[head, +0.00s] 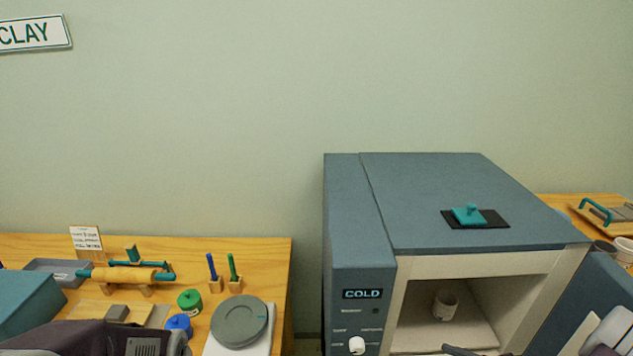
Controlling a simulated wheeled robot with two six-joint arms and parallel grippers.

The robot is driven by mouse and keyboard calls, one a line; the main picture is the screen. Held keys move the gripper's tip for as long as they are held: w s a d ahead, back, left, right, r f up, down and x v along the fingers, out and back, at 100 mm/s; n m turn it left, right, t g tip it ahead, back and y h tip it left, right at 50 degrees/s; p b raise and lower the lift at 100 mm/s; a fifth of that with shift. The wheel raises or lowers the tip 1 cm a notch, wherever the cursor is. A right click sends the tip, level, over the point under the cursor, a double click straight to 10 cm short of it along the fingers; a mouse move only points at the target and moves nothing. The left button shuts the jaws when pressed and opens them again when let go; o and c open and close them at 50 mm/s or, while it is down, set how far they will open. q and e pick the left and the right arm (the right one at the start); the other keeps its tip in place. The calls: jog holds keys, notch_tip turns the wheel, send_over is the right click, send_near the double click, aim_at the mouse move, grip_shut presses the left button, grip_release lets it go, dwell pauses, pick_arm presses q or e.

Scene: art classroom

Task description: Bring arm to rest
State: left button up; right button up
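Dark parts of my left arm show at the bottom left edge, over the front of the wooden table (270,262). The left gripper's fingertips are not in view. At the bottom right, a pale and dark part, apparently of my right arm, shows in front of the open kiln door (588,300). The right gripper's fingertips cannot be made out. A small dark piece at the bottom edge below the kiln opening is too cut off to identify. The blue-grey kiln (360,225) reads COLD, and a small pale cup (445,305) stands inside it.
A teal knobbed piece (468,214) lies on a dark pad on the kiln's top. The left table holds a rolling pin (125,275), a green jar (190,301), a blue jar (178,325), a round grey disc (239,320) and upright pens. A gap separates table and kiln.

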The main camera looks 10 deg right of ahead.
jog(key=s+a+r+n+g+h, duration=0.2)
jog(key=a+n, duration=0.4)
jog(key=n, duration=0.3)
jog(key=s+a+r+n+g+h, duration=0.2)
jog(key=a+n+g, duration=0.2)
jog(key=n, duration=0.6)
jog(key=s+a+r+n+g+h, duration=0.1)
jog(key=a+r+n+g+h, duration=0.1)
jog(key=a+n, duration=0.5)
jog(key=r+n+g, duration=0.1)
jog(key=n, duration=0.2)
jog(key=shift+s+a+g, duration=0.3)
jog(key=shift+s, duration=0.1)
